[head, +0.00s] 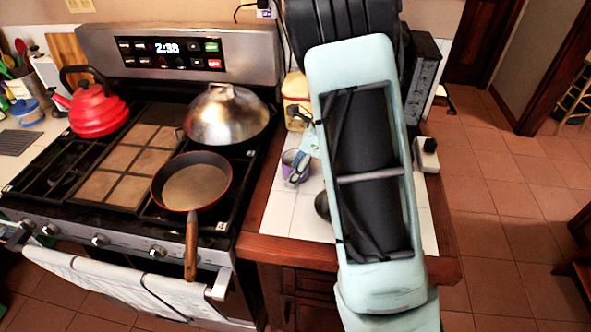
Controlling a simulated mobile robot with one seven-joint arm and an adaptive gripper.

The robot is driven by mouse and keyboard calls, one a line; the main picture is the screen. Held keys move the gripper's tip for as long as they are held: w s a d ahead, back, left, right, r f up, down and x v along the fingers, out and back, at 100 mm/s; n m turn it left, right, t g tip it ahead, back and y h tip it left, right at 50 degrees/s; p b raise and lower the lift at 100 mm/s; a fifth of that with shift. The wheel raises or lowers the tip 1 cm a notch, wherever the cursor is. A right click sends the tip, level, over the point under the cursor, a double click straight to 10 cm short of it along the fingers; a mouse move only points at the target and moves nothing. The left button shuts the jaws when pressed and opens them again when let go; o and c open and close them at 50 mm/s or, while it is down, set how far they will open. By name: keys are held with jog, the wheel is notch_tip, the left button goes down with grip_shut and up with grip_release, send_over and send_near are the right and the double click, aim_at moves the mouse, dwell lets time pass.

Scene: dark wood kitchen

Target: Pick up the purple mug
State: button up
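The purple mug (289,158) stands on the white tiled counter just right of the stove. Only part of its rim and left side shows, because my gripper covers its right side. My gripper (298,173) is at the mug, its dark fingers overlapping the mug's front right in the picture. It is small and partly hidden behind my arm, so I cannot tell whether the fingers are open or shut, or whether they touch the mug.
A tan canister (295,90) stands behind the mug. The stove (60,205) holds a red kettle (97,105), a domed metal lid (227,112) and a frying pan (194,187). A dark rounded object (322,205) shows beside my arm. The counter left of it is clear.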

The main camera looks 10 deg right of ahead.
jog(key=x, duration=0.3)
jog(key=shift+a+f, duration=0.1)
jog(key=shift+f, duration=0.2)
jog(key=c, duration=1.2)
grip_shut()
jog(key=shift+r, duration=0.25)
